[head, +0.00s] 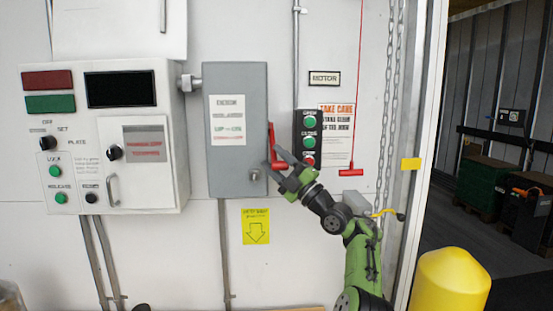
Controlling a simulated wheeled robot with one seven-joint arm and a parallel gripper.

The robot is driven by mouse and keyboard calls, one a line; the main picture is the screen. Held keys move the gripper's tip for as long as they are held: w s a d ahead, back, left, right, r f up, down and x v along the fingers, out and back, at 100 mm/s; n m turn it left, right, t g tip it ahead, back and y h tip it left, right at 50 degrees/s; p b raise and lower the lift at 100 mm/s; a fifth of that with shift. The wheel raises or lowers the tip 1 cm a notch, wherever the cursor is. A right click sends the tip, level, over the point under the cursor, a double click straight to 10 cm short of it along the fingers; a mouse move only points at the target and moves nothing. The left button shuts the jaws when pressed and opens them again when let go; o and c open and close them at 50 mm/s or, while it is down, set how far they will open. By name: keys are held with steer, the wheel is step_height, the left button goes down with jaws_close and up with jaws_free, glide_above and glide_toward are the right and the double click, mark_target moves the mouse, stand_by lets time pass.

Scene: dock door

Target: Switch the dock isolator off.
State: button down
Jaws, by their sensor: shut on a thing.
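The dock isolator is a grey wall box (238,182) with a white label whose text reads in part "UP=ON". Its red lever (271,138) is on the box's right side, and red shows from mid-height down to my gripper. My gripper (275,163) reaches in from the lower right and is shut on the lever near its lower visible part. The fingers hide part of the lever, so its exact angle is hard to tell.
A control panel (140,188) stands left of the isolator. A push-button station (309,106) and a red pull cord handle (351,172) are close on the right. Chains (393,90) hang by the door frame. A yellow bollard (450,285) stands lower right.

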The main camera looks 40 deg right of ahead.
steer(key=shift+w+f, duration=0.15)
steer(key=shift+f, duration=0.1)
stand_by(0.3)
steer(key=c, duration=0.8)
jaws_free()
steer(key=shift+o, duration=0.6)
steer(key=shift+a+r, duration=0.15)
steer(key=shift+a, duration=0.05)
steer(key=shift+d, duration=0.15)
steer(key=shift+s+f+b, duration=0.35)
steer(key=shift+b, duration=0.1)
steer(key=b+v, duration=0.8)
steer(key=v, duration=0.7)
steer(key=shift+r, duration=0.15)
